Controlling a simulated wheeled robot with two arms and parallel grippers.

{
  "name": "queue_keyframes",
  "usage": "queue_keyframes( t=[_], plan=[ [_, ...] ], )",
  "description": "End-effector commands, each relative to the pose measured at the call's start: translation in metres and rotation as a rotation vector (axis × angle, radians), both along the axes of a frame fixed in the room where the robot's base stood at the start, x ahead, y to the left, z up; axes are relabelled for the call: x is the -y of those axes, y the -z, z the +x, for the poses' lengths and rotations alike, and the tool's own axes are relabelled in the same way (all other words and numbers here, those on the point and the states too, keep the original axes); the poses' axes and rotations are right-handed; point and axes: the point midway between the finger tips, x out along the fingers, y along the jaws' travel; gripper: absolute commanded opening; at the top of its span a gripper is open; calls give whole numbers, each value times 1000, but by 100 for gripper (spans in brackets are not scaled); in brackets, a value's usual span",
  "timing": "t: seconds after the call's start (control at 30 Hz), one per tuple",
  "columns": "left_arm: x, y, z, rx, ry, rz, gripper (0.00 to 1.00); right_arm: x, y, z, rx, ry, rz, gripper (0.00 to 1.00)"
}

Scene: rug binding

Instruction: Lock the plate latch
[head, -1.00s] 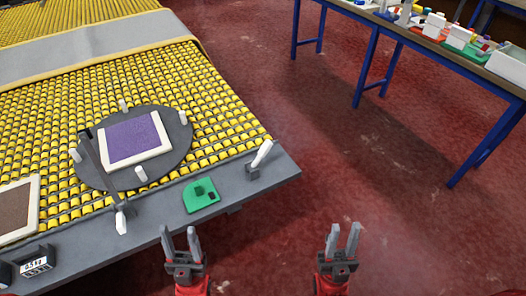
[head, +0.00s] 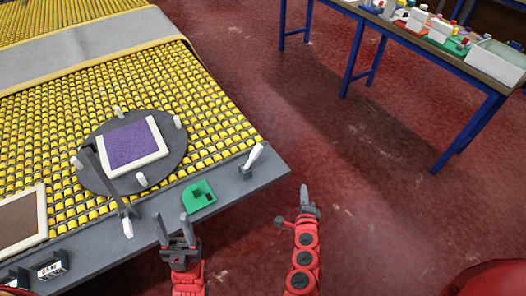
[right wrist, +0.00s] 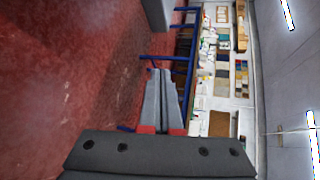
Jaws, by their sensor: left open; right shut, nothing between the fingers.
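A round dark grey plate (head: 177,157) lies on the bed of yellow rollers. It carries a purple rug piece (head: 132,145) in a cream border, with several white pegs around it. A dark bar (head: 108,178) with a white handle (head: 127,228) crosses the plate's left edge and ends on the grey front ledge. A white-handled lever (head: 254,156) stands tilted at the ledge's right corner. I cannot tell which of these is the plate latch. My left gripper (head: 172,228) is open and empty before the ledge. My right gripper (head: 304,194) is shut and empty, right of the corner; its fingers also show in the right wrist view (right wrist: 160,100).
A green block (head: 199,196) sits on the ledge between bar and lever. A brown framed piece (head: 20,222) and a labelled weight (head: 52,267) are at the left. A blue-legged table (head: 468,58) with bins stands at the back right. The red floor between is clear.

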Motion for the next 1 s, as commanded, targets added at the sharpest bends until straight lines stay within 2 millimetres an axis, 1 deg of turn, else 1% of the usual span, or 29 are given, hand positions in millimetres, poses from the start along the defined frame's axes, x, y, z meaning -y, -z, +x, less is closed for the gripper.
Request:
queue_keyframes(
  t=[0.03,0.13,0.2,0.3,0.43,0.77,0.87,1.0],
  plan=[
    [0,-9,0,0,0,0,50,-14,-14,4,9,-36,90,0],
    [0,-15,0,0,0,0,50,-43,-34,11,32,-118,250,0],
    [0,-18,0,0,0,0,50,-58,-48,15,50,-163,330,0],
    [0,-20,0,0,0,0,50,-71,-62,17,71,-208,404,0],
    [0,-21,0,0,0,0,50,-78,-70,18,82,-231,441,0],
    [0,-21,0,0,0,0,50,-79,-69,18,81,-234,442,0],
    [0,-22,0,0,0,0,50,-80,-69,23,82,-235,442,0],
    [0,-26,0,0,0,0,50,-84,-69,38,83,-240,440,0]
  ],
)
